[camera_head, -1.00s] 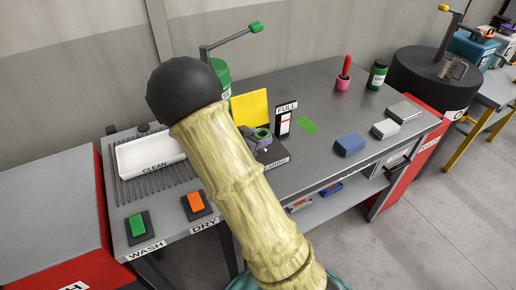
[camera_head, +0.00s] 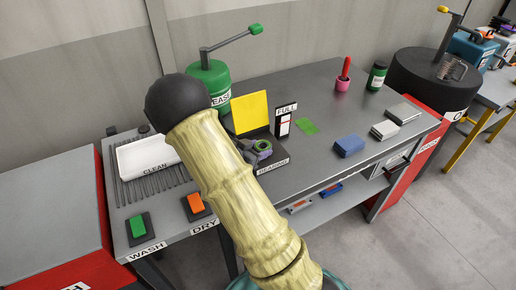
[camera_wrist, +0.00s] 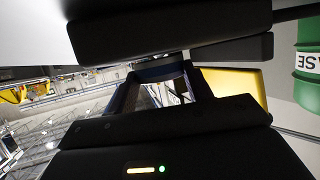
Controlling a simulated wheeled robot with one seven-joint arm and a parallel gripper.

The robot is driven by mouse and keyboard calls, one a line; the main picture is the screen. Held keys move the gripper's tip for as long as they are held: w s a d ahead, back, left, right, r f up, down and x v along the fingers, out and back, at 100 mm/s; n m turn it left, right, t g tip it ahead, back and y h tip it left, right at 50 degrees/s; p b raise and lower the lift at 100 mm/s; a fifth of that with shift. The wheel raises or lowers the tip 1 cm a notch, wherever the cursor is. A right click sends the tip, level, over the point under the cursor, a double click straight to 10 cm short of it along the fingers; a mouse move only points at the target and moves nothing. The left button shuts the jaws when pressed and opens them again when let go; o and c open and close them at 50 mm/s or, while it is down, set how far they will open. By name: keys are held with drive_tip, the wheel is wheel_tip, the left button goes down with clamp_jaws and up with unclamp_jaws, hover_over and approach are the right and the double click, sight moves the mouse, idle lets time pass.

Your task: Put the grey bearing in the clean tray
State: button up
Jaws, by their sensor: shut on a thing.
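The wrist view shows my gripper's (camera_wrist: 165,82) two black fingers, one above the other, shut on a dark blue-grey, open-framed piece (camera_wrist: 158,69). It appears to be the grey bearing, seen close and partly covered by the fingers. The white clean tray (camera_head: 133,158), labelled CLEAN, sits on the slatted rack at the bench's left. A black stand labelled BEARING (camera_head: 274,166) is right of my arm, with a green and purple part (camera_head: 262,149) on it.
A green grease can (camera_head: 216,78) with a lever stands behind my arm. A yellow panel (camera_head: 250,111) and a FULL gauge (camera_head: 284,122) stand near the stand. Green (camera_head: 137,226) and orange (camera_head: 194,203) switches are at the front. Blue (camera_head: 349,146) and grey blocks lie right.

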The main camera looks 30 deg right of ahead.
drive_tip(key=shift+f, duration=0.25)
drive_tip(key=o, duration=1.2)
drive_tip(key=shift+c, duration=0.2)
drive_tip(key=shift+f+b, duration=0.1)
drive_tip(key=shift+b, duration=0.45)
drive_tip(key=v, duration=1.7)
drive_tip(key=shift+a, duration=0.35)
drive_tip(key=shift+w, duration=0.15)
